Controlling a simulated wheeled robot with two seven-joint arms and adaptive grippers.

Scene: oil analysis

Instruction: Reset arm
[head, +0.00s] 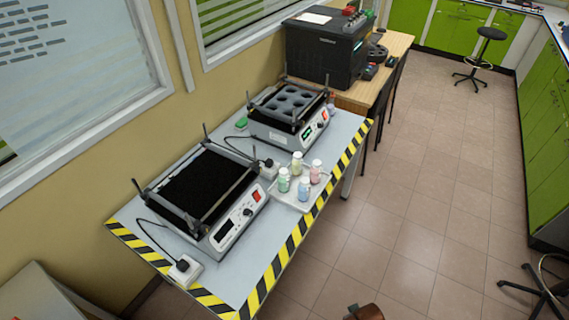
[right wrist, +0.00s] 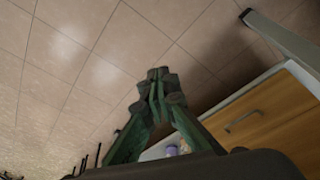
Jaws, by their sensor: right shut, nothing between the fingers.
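My right gripper (right wrist: 158,76) shows in the right wrist view, with its dark green fingers drawn together at the tips. It is shut and holds nothing. Tiled floor fills the view behind its fingertips, and nothing touches them. In the head view neither gripper shows. My left gripper is in neither view.
A grey table (head: 230,286) with yellow-black edging bears a black-topped device (head: 232,222), a device with round wells (head: 305,131) and a tray (head: 288,200) of several small bottles. A black machine (head: 325,48) stands beyond. Open floor (head: 430,200) lies to the right.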

